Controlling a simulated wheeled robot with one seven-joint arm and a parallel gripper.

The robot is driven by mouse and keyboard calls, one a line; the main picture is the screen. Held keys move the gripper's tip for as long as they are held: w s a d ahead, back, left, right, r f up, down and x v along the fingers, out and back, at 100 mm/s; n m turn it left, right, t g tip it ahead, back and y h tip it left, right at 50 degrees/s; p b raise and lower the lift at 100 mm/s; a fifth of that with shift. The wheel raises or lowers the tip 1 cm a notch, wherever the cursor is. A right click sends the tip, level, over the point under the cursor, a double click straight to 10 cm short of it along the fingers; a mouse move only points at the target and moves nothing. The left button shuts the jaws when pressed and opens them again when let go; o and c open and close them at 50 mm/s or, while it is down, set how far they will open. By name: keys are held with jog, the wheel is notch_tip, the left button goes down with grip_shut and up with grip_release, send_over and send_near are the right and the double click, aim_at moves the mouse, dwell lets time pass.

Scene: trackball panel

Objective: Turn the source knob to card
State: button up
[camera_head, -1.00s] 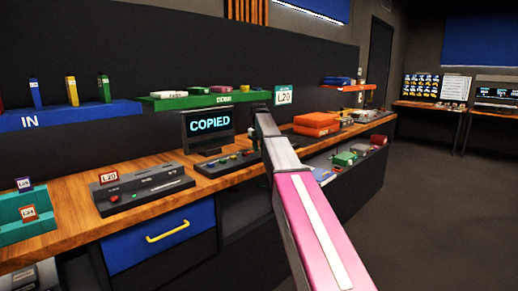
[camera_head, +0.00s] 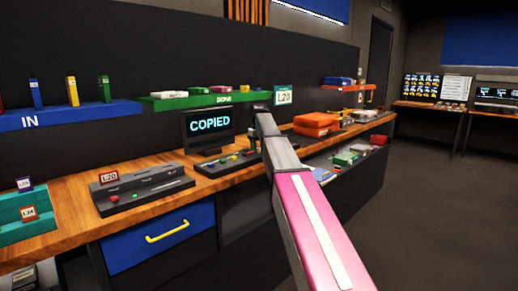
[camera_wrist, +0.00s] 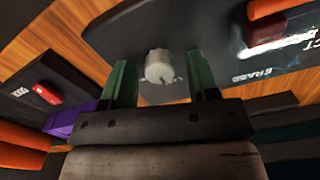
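A light grey knob (camera_wrist: 160,68) with a dark pointer mark sits on a dark panel in the wrist view. My gripper (camera_wrist: 162,85) is open, with one green finger on each side of the knob and a visible gap to each. Whether the fingertips reach down level with the knob I cannot tell. The label by the knob is not readable. In the head view my arm reaches over the bench, and its end is hidden behind the arm links near the control panel (camera_head: 228,163). A monitor (camera_head: 208,125) above that panel reads "COPIED".
In the wrist view a panel with a dark red button (camera_wrist: 268,32) and "ERASE" lettering lies at upper right. A red button (camera_wrist: 47,94) and a purple object (camera_wrist: 75,121) lie at left. Orange boxes (camera_head: 317,121) stand on the bench (camera_head: 65,205) beyond my arm.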

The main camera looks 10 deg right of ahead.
notch_tip(320, 180, up, 11)
dwell(0.7)
jog(key=shift+s+f, duration=0.1)
